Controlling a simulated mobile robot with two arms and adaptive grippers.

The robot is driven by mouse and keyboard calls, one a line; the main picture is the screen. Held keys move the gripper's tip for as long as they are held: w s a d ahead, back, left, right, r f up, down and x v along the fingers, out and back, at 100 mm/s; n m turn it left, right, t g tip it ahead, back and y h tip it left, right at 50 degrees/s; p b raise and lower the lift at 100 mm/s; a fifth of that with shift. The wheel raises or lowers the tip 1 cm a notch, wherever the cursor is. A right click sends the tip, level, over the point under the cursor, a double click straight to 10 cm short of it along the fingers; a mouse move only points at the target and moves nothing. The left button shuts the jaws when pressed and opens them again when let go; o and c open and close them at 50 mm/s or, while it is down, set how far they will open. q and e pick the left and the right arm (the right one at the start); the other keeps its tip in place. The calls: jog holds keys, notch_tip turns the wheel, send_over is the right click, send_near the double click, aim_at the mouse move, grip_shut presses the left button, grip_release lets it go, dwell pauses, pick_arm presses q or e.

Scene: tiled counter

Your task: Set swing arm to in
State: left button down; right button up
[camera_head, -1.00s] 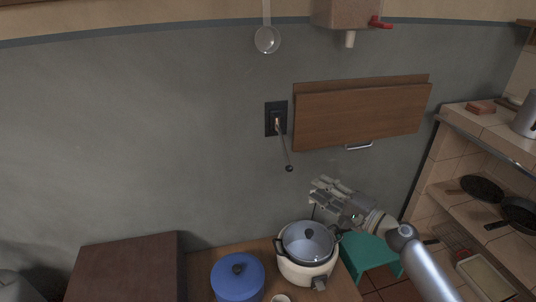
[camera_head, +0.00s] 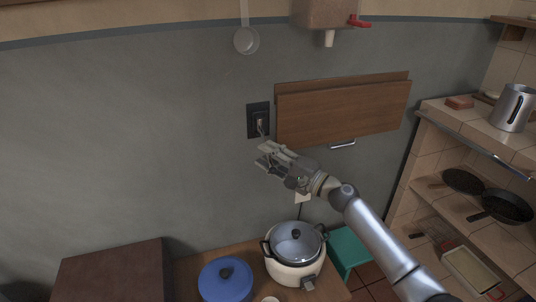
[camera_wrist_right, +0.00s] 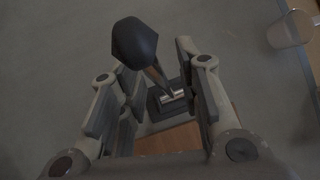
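The swing arm is a thin metal rod with a dark faceted knob (camera_wrist_right: 135,42). It comes out of a dark wall plate (camera_head: 252,131), which also shows in the right wrist view (camera_wrist_right: 153,108). In the head view most of the rod and the knob are hidden behind my right gripper (camera_head: 264,157). In the right wrist view the right gripper (camera_wrist_right: 165,88) is open, with the rod and knob in the gap between its fingers. The knob sits closer to the left finger; I cannot tell whether they touch. My left gripper is not in view.
A wooden panel with a handle (camera_head: 343,113) is on the wall to the right. Below are a cooker with a pot (camera_head: 297,270), a blue lidded pot (camera_head: 226,281) and a brown box (camera_head: 115,272). Shelves with pans stand right.

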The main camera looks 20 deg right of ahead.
jog(key=shift+w+a, duration=0.15)
jog(key=shift+w, duration=0.05)
grip_shut()
dwell(0.5)
